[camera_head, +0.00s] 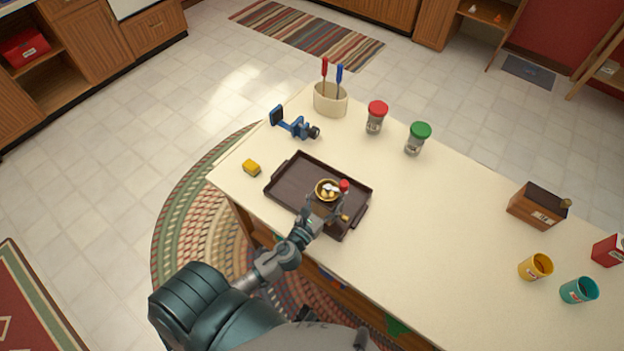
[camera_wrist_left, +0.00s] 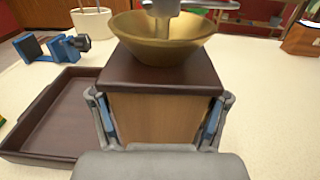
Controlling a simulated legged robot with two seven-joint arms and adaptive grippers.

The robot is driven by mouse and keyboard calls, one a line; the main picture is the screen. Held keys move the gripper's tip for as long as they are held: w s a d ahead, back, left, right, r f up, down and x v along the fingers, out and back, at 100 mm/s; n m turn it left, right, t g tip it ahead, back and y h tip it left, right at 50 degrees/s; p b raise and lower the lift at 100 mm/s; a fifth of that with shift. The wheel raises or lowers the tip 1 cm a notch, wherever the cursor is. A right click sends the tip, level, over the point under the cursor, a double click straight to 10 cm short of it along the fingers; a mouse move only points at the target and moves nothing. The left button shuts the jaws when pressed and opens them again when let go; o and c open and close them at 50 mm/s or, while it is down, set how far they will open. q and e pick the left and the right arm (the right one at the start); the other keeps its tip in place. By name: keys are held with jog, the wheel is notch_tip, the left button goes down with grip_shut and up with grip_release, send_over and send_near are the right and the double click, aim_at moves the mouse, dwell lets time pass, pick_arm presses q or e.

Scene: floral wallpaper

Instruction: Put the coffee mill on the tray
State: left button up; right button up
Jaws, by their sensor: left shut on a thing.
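The coffee mill (camera_head: 327,188) has a brass bowl, a crank with a red knob, and a wooden body. In the head view it appears over the right part of the dark brown tray (camera_head: 290,199). My left gripper (camera_head: 324,208) is shut on the mill. In the left wrist view, the gripper's fingers (camera_wrist_left: 165,125) clasp both sides of the mill's wooden body (camera_wrist_left: 165,115), which looks upright. The tray (camera_wrist_left: 50,115) shows left of the mill there. The mill hides part of the tray, and I cannot tell whether its base touches it. My right gripper is out of view.
A yellow block (camera_head: 251,168) and a blue clamp-like tool (camera_head: 293,123) lie near the tray. A cream crock (camera_head: 330,101), a red-lidded jar (camera_head: 375,118) and a green-lidded jar (camera_head: 417,139) stand behind. A brown box (camera_head: 537,206) and cups stand right. The middle counter (camera_head: 430,220) is clear.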

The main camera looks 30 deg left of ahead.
pick_arm(q)
jog(key=w+a+f, duration=0.1)
jog(key=w+a, duration=0.1)
jog(key=a, duration=0.1)
jog(key=w+a+f+b, duration=0.1)
jog(key=w+a+f, duration=0.1)
jog(key=a, duration=0.1)
jog(key=w+a+f+b, duration=0.1)
jog(key=w+a, duration=0.2)
jog(key=shift+a+f, duration=0.1)
jog(key=shift+f, duration=0.25)
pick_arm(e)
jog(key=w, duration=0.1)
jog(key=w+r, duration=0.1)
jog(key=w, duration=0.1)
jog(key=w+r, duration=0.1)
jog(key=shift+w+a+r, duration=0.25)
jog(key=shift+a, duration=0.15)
